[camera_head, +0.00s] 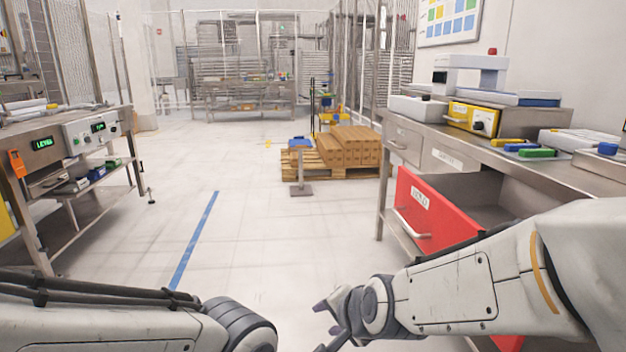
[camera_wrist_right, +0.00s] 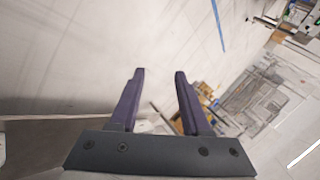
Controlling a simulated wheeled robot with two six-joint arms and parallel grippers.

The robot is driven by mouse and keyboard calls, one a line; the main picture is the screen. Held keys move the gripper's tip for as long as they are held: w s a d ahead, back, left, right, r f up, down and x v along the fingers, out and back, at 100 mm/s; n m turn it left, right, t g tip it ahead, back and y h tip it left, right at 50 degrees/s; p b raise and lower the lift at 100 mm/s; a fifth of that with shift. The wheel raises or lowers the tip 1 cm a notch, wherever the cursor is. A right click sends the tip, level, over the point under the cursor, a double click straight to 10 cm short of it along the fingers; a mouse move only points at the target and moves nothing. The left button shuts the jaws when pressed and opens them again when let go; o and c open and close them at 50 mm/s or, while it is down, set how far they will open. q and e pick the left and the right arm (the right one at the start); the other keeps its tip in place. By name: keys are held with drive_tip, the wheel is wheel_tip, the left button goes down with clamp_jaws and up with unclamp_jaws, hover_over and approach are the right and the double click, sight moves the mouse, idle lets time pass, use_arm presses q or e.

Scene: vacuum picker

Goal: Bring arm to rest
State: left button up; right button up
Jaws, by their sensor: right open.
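My right arm reaches in from the right in the head view, and its gripper (camera_head: 335,322) hangs low over the floor, left of the open red drawer. In the right wrist view the two dark fingers of the right gripper (camera_wrist_right: 160,75) stand apart with nothing between them. My left arm lies along the bottom left of the head view. Its gripper is out of the picture.
A red drawer (camera_head: 436,218) stands pulled out from the right workbench (camera_head: 480,150), close to my right arm. A left bench (camera_head: 60,130) carries boxes. A pallet with cartons (camera_head: 345,150) stands ahead. The floor (camera_head: 270,230) between is clear.

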drive_tip(key=s+f+n+g+h, duration=0.25)
drive_tip(key=s+n+g, duration=0.45)
drive_tip(key=s+n, duration=1.1)
wheel_tip(320, 180, up, 37)
drive_tip(key=s+d+m+p, duration=0.1)
drive_tip(key=s+p, duration=0.1)
drive_tip(key=p, duration=3.6)
drive_tip(key=shift+s+d+g, duration=0.25)
drive_tip(key=shift+g, duration=0.05)
drive_tip(key=shift+r, duration=0.1)
